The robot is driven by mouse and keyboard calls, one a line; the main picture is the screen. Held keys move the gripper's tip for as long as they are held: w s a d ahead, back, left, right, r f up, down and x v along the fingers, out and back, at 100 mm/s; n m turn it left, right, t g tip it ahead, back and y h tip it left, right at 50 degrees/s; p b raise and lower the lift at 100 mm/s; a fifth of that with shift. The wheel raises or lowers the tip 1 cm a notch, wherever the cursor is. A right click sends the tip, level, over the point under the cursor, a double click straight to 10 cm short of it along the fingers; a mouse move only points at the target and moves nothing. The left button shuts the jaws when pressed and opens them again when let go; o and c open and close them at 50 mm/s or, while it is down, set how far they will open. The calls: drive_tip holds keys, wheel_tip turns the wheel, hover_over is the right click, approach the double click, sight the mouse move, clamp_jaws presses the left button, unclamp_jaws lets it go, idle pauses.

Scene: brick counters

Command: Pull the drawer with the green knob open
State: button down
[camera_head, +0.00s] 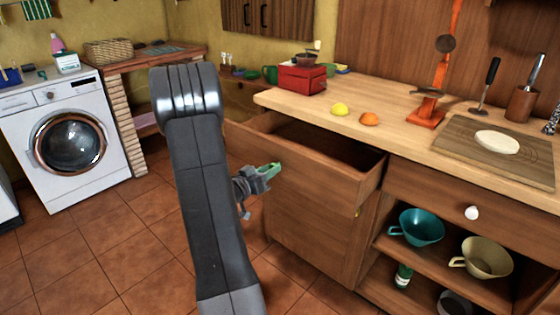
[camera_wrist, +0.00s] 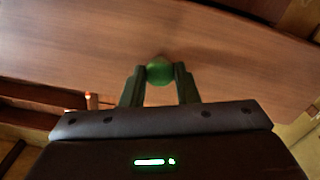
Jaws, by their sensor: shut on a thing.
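The wooden drawer (camera_head: 312,185) stands well out from the counter in the head view, with its open top and inside showing. Its front panel (camera_wrist: 75,45) fills much of the wrist view. The round green knob (camera_wrist: 160,69) sits on this panel, between the two fingers of my gripper (camera_wrist: 159,80). My gripper (camera_head: 268,170) is at the drawer front in the head view and is shut on the knob. The knob itself cannot be told apart from the greenish fingertips there.
The counter (camera_head: 400,110) above holds a lemon (camera_head: 340,109), an orange (camera_head: 369,119) and a red box (camera_head: 302,79). Open shelves with a teal cup (camera_head: 417,227) and a beige cup (camera_head: 486,257) are at the right. Tiled floor (camera_head: 110,250) is clear at the left.

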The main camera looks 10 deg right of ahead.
drive_tip(key=p+v, duration=0.1)
drive_tip(key=v, duration=1.2)
drive_tip(key=c, duration=1.1)
unclamp_jaws()
drive_tip(key=p+v, duration=0.1)
drive_tip(key=v, duration=1.3)
drive_tip(key=shift+f+p, duration=0.1)
drive_tip(key=shift+p, duration=0.25)
